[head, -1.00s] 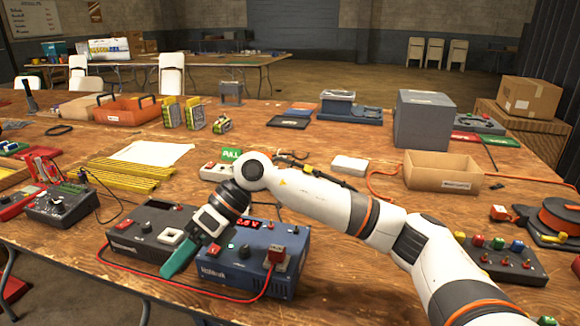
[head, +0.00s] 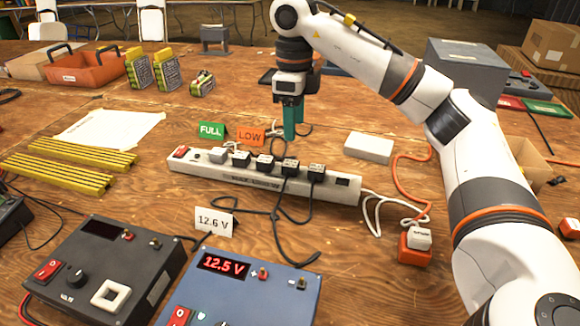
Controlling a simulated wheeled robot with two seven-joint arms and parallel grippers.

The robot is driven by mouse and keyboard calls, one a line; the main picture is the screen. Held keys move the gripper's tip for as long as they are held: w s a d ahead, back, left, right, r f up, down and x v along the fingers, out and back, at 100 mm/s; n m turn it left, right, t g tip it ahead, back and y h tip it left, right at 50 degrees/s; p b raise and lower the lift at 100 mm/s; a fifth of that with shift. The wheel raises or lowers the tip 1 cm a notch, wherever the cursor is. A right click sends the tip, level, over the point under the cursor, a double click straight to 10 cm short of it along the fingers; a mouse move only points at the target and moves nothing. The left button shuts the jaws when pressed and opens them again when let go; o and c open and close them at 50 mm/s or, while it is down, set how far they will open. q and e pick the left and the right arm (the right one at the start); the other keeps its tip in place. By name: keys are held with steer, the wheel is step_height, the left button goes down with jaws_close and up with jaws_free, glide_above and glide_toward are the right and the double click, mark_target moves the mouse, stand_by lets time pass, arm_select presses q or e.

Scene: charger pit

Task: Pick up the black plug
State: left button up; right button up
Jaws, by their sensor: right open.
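Several black plugs sit in the white power strip (head: 262,186) in the middle of the table: one left of centre (head: 241,159), one in the middle (head: 265,164), one right of it (head: 290,167) and one near the right end (head: 316,172). I cannot tell which one the task means. A pale plug (head: 218,155) sits at the strip's left end. My right gripper (head: 293,136) is open and points down, its green fingers above and behind the strip's row of plugs, apart from them and apparently empty. My left gripper is out of view.
A green FULL card (head: 211,131) and an orange LOW card (head: 250,136) stand behind the strip. A 12.6 V card (head: 214,221) and a blue power supply (head: 240,291) reading 12.5 V are in front. A white box (head: 369,147) and cables lie right.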

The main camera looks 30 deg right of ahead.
steer(key=b, duration=0.1)
glide_above(291, 163)
steer(key=f, duration=0.4)
steer(key=shift+s+d+f, duration=0.2)
steer(key=shift+s+f, duration=0.05)
steer(key=shift+w+f, duration=0.1)
steer(key=shift+f, duration=0.35)
steer(key=shift+a+f+b, duration=0.2)
steer(key=shift+f+b, duration=0.35)
steer(key=shift+f, duration=0.55)
step_height(291, 163, down, 2)
steer(key=shift+w+f, duration=0.1)
steer(key=shift+w, duration=0.05)
steer(key=shift+f+b, duration=0.3)
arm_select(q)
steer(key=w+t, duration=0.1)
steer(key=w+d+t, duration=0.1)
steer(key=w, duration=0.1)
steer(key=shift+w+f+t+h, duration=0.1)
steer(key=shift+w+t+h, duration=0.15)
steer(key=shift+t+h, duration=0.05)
arm_select(e)
steer(key=c, duration=1.1)
